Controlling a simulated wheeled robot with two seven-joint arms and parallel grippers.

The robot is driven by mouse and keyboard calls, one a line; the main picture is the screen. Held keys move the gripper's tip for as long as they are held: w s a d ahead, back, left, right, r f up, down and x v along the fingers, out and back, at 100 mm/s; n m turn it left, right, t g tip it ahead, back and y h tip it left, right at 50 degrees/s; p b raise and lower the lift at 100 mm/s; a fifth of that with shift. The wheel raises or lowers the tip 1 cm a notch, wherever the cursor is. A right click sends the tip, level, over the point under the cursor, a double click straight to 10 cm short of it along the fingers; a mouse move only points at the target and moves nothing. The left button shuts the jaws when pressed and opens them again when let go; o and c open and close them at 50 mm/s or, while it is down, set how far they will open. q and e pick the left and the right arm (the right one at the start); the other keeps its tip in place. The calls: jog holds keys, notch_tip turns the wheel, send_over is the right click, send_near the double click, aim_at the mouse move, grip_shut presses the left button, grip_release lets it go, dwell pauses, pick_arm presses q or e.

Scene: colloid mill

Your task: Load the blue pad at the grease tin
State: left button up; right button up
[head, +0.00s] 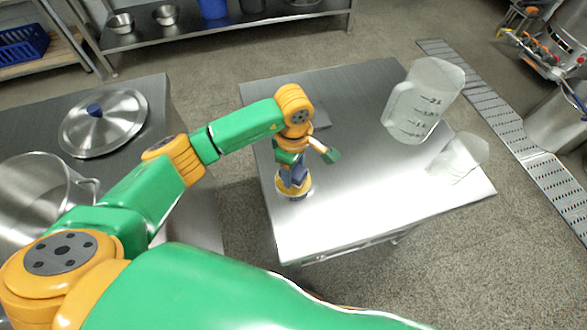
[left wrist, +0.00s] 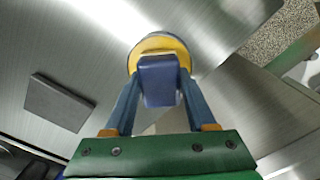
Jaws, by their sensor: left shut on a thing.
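The grease tin (head: 295,193) is a small round tin with yellow grease, standing near the left edge of the steel table. My left gripper (head: 293,168) points down over it, shut on the blue pad (head: 300,175). The pad's lower end is at the tin's mouth; I cannot tell whether it touches the grease. In the left wrist view the blue pad (left wrist: 160,82) sits between the two fingers, with the tin (left wrist: 158,42) just beyond it, partly hidden by the pad. My right gripper is not in view.
The steel table (head: 350,200) also holds a clear measuring jug (head: 425,100), a second translucent vessel (head: 459,155) and a dark flat square (left wrist: 58,102). A pot (head: 35,190) and a lid (head: 103,122) are on the left table. The table's front middle is clear.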

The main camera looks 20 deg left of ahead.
pick_arm(q)
notch_tip(320, 180, up, 6)
jog(key=p, duration=0.4)
jog(key=shift+r, duration=0.25)
jog(key=shift+f, duration=0.1)
